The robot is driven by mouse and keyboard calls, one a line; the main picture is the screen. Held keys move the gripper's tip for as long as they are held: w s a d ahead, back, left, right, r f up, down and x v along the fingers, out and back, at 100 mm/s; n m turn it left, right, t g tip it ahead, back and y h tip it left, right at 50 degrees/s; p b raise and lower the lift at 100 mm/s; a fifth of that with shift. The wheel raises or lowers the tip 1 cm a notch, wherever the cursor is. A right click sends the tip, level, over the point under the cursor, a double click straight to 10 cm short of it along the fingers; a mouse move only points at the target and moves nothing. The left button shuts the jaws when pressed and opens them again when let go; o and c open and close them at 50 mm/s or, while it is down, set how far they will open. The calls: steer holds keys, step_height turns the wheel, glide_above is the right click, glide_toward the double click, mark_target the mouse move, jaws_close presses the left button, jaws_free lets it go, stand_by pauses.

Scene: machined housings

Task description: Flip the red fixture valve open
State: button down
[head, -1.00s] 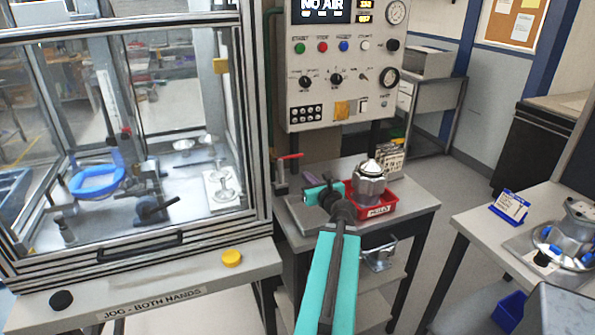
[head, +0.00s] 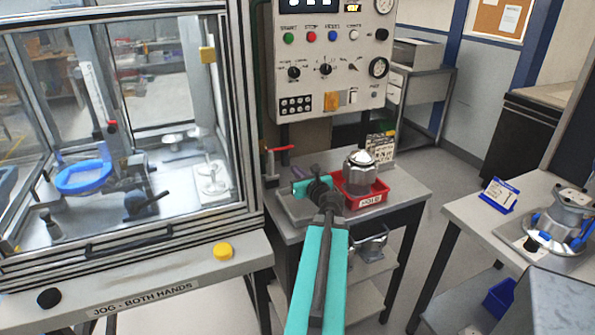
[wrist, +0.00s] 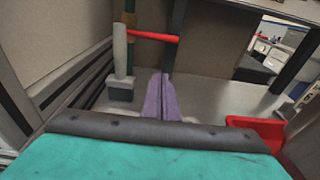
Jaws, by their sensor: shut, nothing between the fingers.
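In the wrist view the red handle (wrist: 152,36) runs sideways from the light grey post toward a dark upright. My gripper (wrist: 162,76) has purple fingers, pressed together with nothing between them. They point toward the valve, below the handle in the picture and right of the post; I see no contact.
A red bin (head: 364,193) holding a metal housing (head: 360,172) stands right of my wrist. The glazed enclosure (head: 245,110) is close on the left. The control panel (head: 331,60) hangs behind. A second table (head: 470,218) stands at right.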

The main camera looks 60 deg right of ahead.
mark_target(288, 147)
steer(key=shift+p+x, duration=0.85)
steer(key=shift+x, duration=3.4)
steer(key=shift+s+a+r+p, duration=0.15)
steer(key=shift+r+p, duration=0.2)
steer(key=shift+r, duration=0.3)
steer(key=shift+s+a+r+p, duration=0.1)
steer(key=shift+r+p, duration=0.2)
steer(key=shift+r, duration=0.4)
steer(key=shift+s+r+p, duration=0.15)
steer(key=shift+r+p, duration=0.2)
steer(key=shift+r, duration=0.3)
steer(key=shift+d+r+n+b, duration=0.1)
steer(key=shift+r+n+b, duration=0.2)
steer(key=shift+r+n, duration=0.1)
steer(key=shift+r+n+h+b, duration=0.4)
steer(key=shift+r+n+b, duration=0.3)
steer(key=shift+n, duration=0.3)
step_height(288, 147, up, 6)
steer(key=w+a+n+h+b, duration=0.1)
steer(key=w+a+n+b, duration=0.1)
steer(key=n, duration=0.4)
steer(key=shift+a+r+n+g, duration=0.15)
steer(key=shift+a+n+g, duration=0.15)
steer(key=shift+a+g, duration=0.15)
